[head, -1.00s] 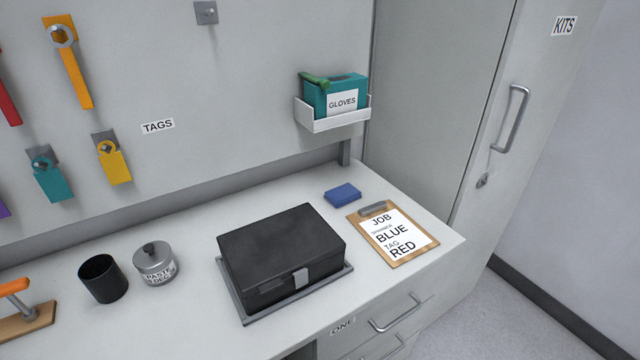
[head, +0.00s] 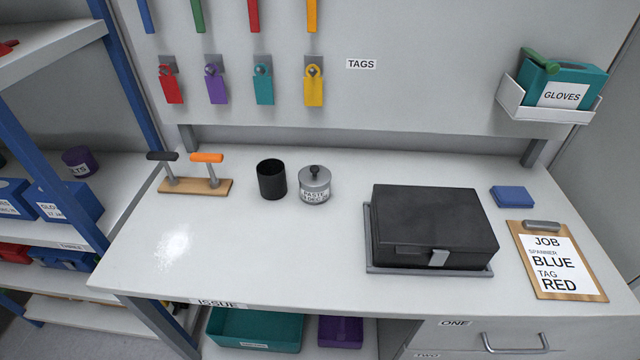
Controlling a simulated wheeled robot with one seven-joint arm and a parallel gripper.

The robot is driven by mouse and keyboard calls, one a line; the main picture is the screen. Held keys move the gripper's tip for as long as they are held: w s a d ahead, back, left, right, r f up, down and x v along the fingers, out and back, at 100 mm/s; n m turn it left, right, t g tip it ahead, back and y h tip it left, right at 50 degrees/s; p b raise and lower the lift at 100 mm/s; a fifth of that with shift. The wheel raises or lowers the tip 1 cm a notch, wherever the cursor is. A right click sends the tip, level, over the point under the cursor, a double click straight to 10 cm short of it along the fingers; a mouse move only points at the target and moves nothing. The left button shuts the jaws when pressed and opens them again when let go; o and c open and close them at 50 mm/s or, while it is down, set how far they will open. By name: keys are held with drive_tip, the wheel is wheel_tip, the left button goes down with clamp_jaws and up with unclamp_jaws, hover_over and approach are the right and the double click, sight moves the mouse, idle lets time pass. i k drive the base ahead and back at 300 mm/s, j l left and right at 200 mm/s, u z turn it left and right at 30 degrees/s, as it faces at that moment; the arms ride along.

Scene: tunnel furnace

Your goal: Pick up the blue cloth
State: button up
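The blue cloth (head: 513,197) is a small folded pad. It lies flat on the white bench top at the right, behind the clipboard and to the right of the black box. Nothing covers it. My gripper is not in view.
A black lidded box (head: 432,222) sits on a grey tray (head: 375,268) left of the cloth. A clipboard (head: 556,262) lies in front of it. The glove holder (head: 550,108) is on the panel above. A black cup (head: 271,180) and a paste pot (head: 315,186) stand left.

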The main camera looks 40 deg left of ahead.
sight(505, 197)
drive_tip(key=u, duration=1.2)
drive_tip(key=z, duration=0.45)
drive_tip(key=i+l+z, duration=0.2)
drive_tip(key=z, duration=0.25)
drive_tip(key=i+l+z, duration=0.2)
drive_tip(key=z, duration=0.25)
drive_tip(key=i+z, duration=0.2)
drive_tip(key=z, duration=0.25)
drive_tip(key=i, duration=0.3)
drive_tip(key=l, duration=0.05)
